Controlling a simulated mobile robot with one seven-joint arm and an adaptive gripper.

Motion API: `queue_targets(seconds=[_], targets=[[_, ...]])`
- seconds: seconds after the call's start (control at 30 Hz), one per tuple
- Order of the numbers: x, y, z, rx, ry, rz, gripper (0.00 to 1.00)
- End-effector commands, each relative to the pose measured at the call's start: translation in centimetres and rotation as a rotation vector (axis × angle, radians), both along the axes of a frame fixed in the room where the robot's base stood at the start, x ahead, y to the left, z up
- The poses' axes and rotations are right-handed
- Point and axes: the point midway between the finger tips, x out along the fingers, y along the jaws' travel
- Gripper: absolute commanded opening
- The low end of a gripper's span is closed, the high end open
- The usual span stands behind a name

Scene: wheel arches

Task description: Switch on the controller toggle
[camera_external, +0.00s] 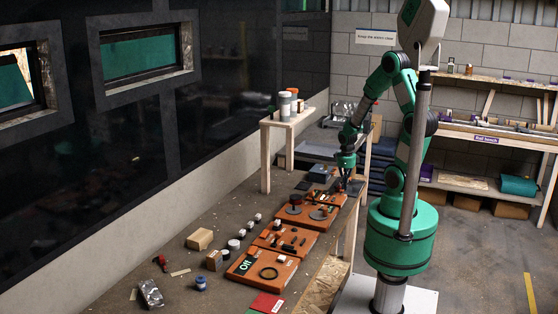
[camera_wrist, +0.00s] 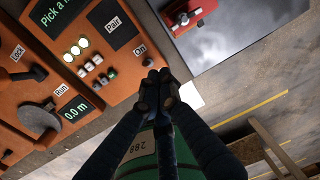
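The orange controller panel (camera_wrist: 125,78) fills the upper left of the wrist view. It has a dark screen (camera_wrist: 58,12) reading "Pick a m…", lit round lamps and small pale switches (camera_wrist: 97,63). An "On" label (camera_wrist: 140,50) is near its right edge, with a small pale round part (camera_wrist: 148,62) just below it. I cannot tell for sure which part is the toggle. My gripper (camera_wrist: 158,75) is shut and empty, its fingertips just below that label; contact is unclear. In the external view my gripper (camera_external: 345,172) is over the bench's far end, partly hiding what is beneath.
A grey metal plate with a red part (camera_wrist: 188,12) lies right of the panel. More orange panels (camera_external: 247,268) line the bench (camera_external: 170,240). A wooden block (camera_external: 199,239), a blue jar (camera_external: 201,284) and a wooden stand (camera_external: 266,160) are also on it.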

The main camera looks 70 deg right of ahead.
Motion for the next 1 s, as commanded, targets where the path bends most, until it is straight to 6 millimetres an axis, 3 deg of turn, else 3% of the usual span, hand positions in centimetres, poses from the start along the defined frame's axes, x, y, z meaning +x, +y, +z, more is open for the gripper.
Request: queue_targets(seconds=[0.73, 1.0], targets=[[-0.2, 0.0, 0.9, 0.0, 0.0, -0.001, 0.0], [-1.8, -0.3, 1.6, 0.0, 0.0, -0.002, 0.0]])
